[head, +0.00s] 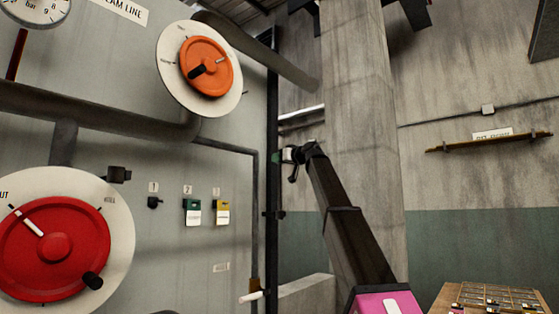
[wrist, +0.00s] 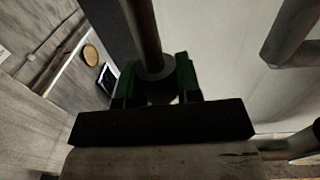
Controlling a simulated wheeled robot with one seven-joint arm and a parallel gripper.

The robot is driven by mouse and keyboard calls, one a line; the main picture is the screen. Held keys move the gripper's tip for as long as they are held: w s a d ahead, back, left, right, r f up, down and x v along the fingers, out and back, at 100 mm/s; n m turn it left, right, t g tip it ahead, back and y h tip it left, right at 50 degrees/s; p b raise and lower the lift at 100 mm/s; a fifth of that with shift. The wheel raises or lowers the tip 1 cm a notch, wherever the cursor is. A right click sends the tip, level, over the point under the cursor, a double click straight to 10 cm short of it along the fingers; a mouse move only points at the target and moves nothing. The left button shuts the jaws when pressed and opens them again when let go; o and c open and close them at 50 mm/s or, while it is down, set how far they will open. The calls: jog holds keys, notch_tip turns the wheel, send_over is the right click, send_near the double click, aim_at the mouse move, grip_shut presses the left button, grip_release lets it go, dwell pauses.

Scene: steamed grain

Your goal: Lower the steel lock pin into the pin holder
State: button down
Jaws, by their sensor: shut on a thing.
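My gripper (head: 280,156) is at the end of my raised arm in the head view, small and beside a dark upright post. In the wrist view my gripper (wrist: 156,88) has its green fingers closed around a dark metal rod with a round collar, which looks like the steel lock pin (wrist: 142,28). The rod runs out past the top of that view. I cannot make out the pin in the head view. I cannot identify the pin holder for certain; a small brown fitting with a white bar (head: 252,295) sits low by the panel's right edge.
The grey panel carries an orange wheel (head: 208,66), a red wheel (head: 55,248) and several numbered hooks, with a green tag (head: 192,211) and a yellow tag (head: 222,212). The dark post (head: 272,190) stands close to my gripper. A concrete column (head: 360,120) is behind my arm.

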aim_at(280, 203)
jog(key=shift+f, duration=0.1)
jog(key=shift+f, duration=9.05)
jog(key=c, duration=0.7)
grip_release()
jog(key=shift+f, duration=0.1)
jog(key=v, duration=1)
jog(key=shift+s+d, duration=0.25)
jog(key=shift+d, duration=0.05)
